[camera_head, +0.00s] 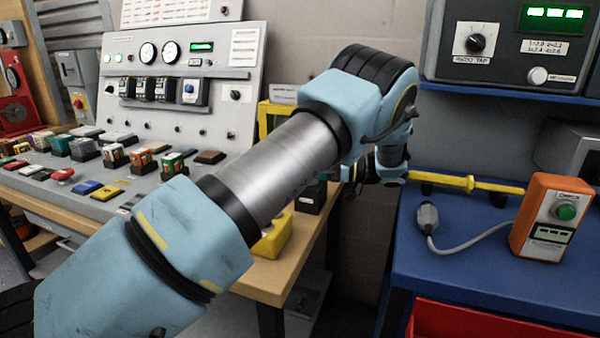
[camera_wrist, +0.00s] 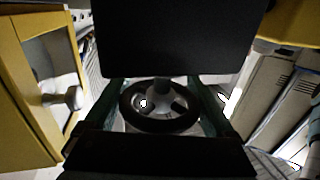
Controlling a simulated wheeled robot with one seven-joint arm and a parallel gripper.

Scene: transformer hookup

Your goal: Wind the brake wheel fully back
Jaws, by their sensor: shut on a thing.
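The brake wheel (camera_wrist: 160,125) is a dark round handwheel with a pale spoked hub, low in the middle of the wrist view. My gripper (camera_wrist: 161,103) has one dark green finger on each side of the wheel's rim and is shut on it. A dark block above covers the space beyond the wheel, and another dark block covers the space below it. In the head view my arm hides the wheel, and my fingers cannot be made out there.
A yellow frame (camera_wrist: 22,90) stands close on the left in the wrist view. In the head view a control desk (camera_head: 180,125) stands left. The blue bench (camera_head: 450,265) at right holds an orange box (camera_head: 553,218), a cabled plug (camera_head: 428,217) and a yellow-handled tool (camera_head: 470,182).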

